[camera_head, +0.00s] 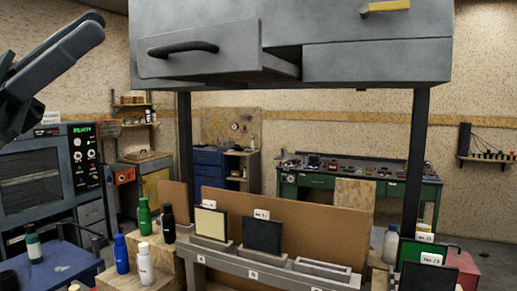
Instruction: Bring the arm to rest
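My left gripper (94,24) is raised at the upper left, in front of the back wall. Its two dark grey fingers point up and to the right, with a narrow gap between them and nothing held. It is to the left of the grey overhead cabinet (375,60) and apart from it. My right gripper is not in view.
A drawer (200,55) of the cabinet stands pulled out near the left gripper. Below are a grey rack (235,263) with panels, several bottles (145,262), a blue cart (60,262) and an oven-like machine (30,180). A green workbench (400,190) stands behind.

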